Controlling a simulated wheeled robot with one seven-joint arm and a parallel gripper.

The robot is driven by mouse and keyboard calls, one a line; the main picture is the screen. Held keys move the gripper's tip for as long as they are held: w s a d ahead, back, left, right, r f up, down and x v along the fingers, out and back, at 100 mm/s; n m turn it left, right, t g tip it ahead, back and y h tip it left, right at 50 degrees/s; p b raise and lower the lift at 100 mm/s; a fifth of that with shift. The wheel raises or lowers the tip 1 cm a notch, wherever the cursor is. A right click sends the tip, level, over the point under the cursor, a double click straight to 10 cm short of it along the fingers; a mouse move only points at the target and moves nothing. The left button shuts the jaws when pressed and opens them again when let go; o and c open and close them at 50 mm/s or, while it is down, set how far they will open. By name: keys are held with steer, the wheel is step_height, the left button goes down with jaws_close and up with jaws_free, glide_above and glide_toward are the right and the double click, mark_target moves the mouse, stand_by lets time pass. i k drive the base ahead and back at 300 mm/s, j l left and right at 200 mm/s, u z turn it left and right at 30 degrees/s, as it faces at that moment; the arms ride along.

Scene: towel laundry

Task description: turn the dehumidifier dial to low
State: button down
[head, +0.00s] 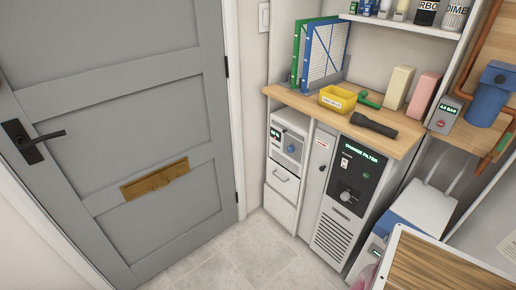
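Two units with dials stand under the wooden counter, and I cannot tell for certain which is the dehumidifier. One is a tall white cabinet with a black control panel (369,172), a lit "CHANGE FILTER" display, a small switch, a dark round dial (346,196) and a vent grille (333,238). My gripper is not in view.
The counter (308,104) holds a black flashlight (374,125), a yellow tray (338,99), binders (325,55) and upright blocks. A grey closed door (120,110) is at left. A wood-topped surface (440,270) fills the lower right. The tiled floor (240,258) before the cabinets is clear.

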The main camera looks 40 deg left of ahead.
mark_target(291, 149)
steer(key=u, duration=1.35)
